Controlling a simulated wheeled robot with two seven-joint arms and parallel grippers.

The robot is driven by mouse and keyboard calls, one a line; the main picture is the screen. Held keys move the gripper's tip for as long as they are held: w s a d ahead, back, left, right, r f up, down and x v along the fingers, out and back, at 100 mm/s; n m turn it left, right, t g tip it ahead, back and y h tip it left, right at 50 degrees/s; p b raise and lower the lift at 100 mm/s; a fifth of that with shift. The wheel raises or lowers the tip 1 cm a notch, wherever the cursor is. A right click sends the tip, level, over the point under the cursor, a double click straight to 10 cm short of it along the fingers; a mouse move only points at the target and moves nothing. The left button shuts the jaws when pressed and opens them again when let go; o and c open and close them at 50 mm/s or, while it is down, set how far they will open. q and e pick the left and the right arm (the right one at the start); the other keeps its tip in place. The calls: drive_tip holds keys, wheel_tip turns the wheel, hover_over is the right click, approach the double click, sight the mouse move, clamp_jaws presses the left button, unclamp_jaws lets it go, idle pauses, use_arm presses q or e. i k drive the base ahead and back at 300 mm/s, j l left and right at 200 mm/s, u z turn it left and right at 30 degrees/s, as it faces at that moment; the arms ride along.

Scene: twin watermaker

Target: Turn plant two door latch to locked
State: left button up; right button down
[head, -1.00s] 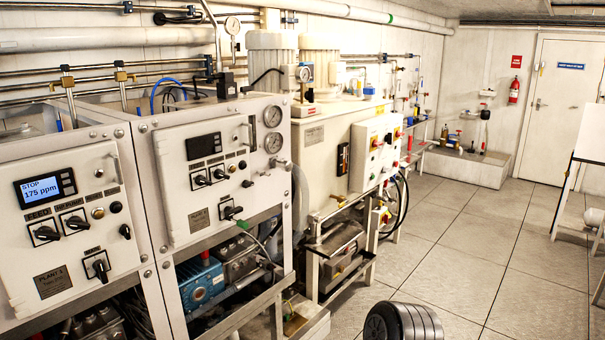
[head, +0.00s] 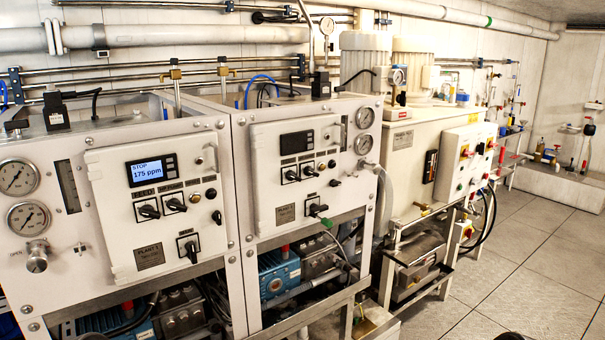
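Two white control cabinets stand side by side. The left door (head: 118,238) carries a lit display (head: 152,172) reading STOP, 175 ppm, and black rotary switches. Its small nameplate (head: 149,255) seems to start with PLANT, but I cannot read the number surely. A small black knob (head: 217,217) at its right edge may be its latch. The right door (head: 268,205) has a dark display (head: 297,142), a nameplate (head: 286,213) too small to read and a similar black knob (head: 335,182). Both doors look closed. I cannot tell how either latch is set. Neither gripper is in view.
Pressure gauges (head: 20,177) sit at far left. Blue pumps (head: 278,273) lie under the cabinets in open frames. A white tank unit (head: 405,165) and a switch box (head: 467,160) stand to the right. Tiled floor (head: 525,260) at right is clear.

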sight(334, 183)
drive_tip(key=l+u, duration=0.1)
drive_tip(key=u, duration=0.2)
drive_tip(key=i+l+u, duration=0.1)
drive_tip(key=u, duration=0.2)
drive_tip(key=i+l+u, duration=0.1)
drive_tip(key=l+u, duration=0.25)
drive_tip(key=l, duration=0.7)
drive_tip(key=l+u, duration=0.3)
drive_tip(key=l, duration=0.75)
drive_tip(key=k+l, duration=0.1)
drive_tip(key=l, duration=1.75)
drive_tip(key=i+u, duration=0.05)
